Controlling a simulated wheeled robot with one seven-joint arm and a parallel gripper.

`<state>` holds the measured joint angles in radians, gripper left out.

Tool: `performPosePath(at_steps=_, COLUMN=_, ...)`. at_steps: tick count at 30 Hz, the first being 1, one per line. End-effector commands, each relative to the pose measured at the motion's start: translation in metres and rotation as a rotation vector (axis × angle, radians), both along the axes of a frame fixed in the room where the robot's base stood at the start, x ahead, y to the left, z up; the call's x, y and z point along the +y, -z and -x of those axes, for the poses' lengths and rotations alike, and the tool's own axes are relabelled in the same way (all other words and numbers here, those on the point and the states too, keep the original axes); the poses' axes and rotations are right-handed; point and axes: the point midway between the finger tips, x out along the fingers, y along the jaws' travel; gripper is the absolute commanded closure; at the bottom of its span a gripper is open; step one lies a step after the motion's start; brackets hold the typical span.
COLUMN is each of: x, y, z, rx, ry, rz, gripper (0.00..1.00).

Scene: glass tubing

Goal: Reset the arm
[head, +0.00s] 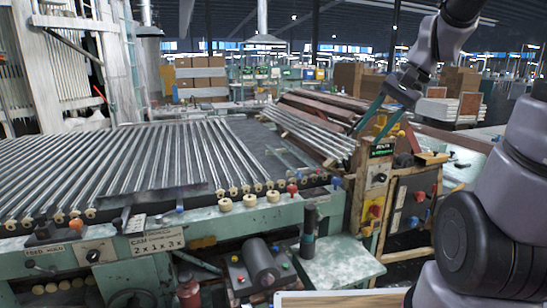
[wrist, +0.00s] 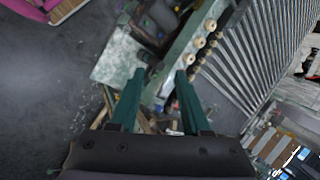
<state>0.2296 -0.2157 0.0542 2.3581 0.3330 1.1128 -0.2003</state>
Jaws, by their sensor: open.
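My gripper (head: 372,130) is at the upper right of the head view, with its green fingers pointing down past the right end of the machine. In the wrist view my gripper (wrist: 160,76) shows two green fingers spread apart with nothing between them. The gripper is open and empty. The fingers appear above the machine's right-hand control post (head: 376,185); the exact gap to it is hard to tell. My arm comes in from the right side of the head view.
Rows of glass tubes (head: 120,165) lie on the green machine (head: 215,225), and more tubes (head: 305,130) lie at its right. A dark cylinder (head: 309,232) stands on a pale worn ledge (head: 340,262). Cardboard boxes (head: 200,78) stand behind. Grey floor (wrist: 50,110) is open in the wrist view.

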Motion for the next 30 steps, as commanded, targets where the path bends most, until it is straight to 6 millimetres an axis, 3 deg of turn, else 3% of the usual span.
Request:
performPosePath(at_steps=6, x=-0.002, y=-0.042, z=0.048, rx=-0.224, ry=-0.085, rz=0.212, gripper=0.53)
performPosePath(at_steps=12, x=-0.009, y=-0.066, z=0.078, rx=-0.391, ry=-0.120, rz=0.334, gripper=0.53)
performPosePath(at_steps=18, x=-0.013, y=-0.074, z=0.089, rx=-0.458, ry=-0.129, rz=0.377, gripper=0.53)
performPosePath(at_steps=30, x=-0.013, y=-0.075, z=0.089, rx=-0.459, ry=-0.130, rz=0.377, gripper=0.53)
